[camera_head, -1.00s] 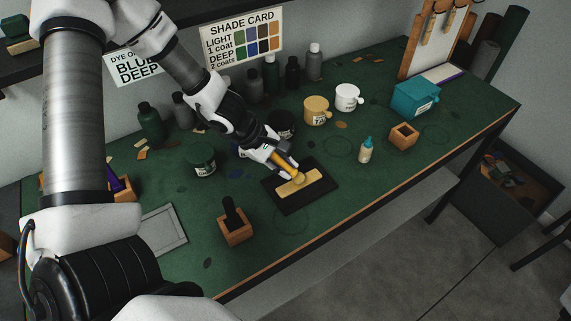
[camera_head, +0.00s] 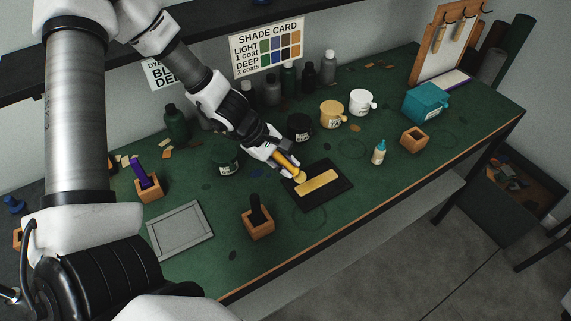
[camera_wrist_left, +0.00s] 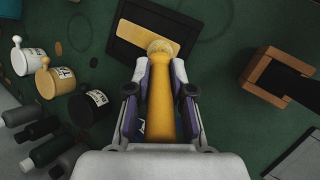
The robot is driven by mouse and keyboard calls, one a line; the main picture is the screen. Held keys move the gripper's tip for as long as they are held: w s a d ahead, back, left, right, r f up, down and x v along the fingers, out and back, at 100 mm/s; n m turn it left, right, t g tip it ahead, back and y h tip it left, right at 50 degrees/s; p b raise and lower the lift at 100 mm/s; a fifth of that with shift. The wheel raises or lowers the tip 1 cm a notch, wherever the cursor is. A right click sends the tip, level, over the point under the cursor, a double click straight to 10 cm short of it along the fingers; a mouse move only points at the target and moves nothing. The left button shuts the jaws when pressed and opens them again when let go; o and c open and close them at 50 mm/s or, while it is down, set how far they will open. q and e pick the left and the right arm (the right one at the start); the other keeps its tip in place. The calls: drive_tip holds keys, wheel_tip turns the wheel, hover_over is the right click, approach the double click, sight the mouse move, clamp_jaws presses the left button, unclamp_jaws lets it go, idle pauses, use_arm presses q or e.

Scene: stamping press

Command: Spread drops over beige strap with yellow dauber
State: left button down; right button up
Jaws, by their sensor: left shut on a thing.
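My left gripper (camera_head: 284,166) is shut on the yellow dauber (camera_head: 288,162), which slants down to the strap. In the left wrist view the dauber (camera_wrist_left: 161,105) lies between the fingers, its round pale head (camera_wrist_left: 160,46) at the strap's near end. The beige strap (camera_head: 320,182) lies flat on a black board (camera_head: 333,196); it looks golden-tan in the left wrist view (camera_wrist_left: 142,36). Whether the head touches the strap or hovers just above, I cannot tell. No separate drops can be made out. My right gripper is not in view.
A small teal-capped bottle (camera_head: 379,153) stands right of the board. A wooden block with a black dauber (camera_head: 258,222) stands in front left. A purple-handled dauber (camera_head: 146,175), black jar (camera_head: 300,127), yellow mug (camera_head: 332,114) and white mug (camera_head: 361,101) stand around.

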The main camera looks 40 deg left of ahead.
sight(286, 159)
use_arm(q)
drive_tip(key=r+p, duration=0.2)
drive_tip(key=r, duration=0.1)
drive_tip(key=shift+s+a+r+p, duration=0.1)
drive_tip(key=shift+s+r+p, duration=0.1)
drive_tip(key=shift+r+p, duration=0.1)
drive_tip(key=shift+r, duration=0.2)
drive_tip(key=shift+w, duration=0.1)
idle(0.6)
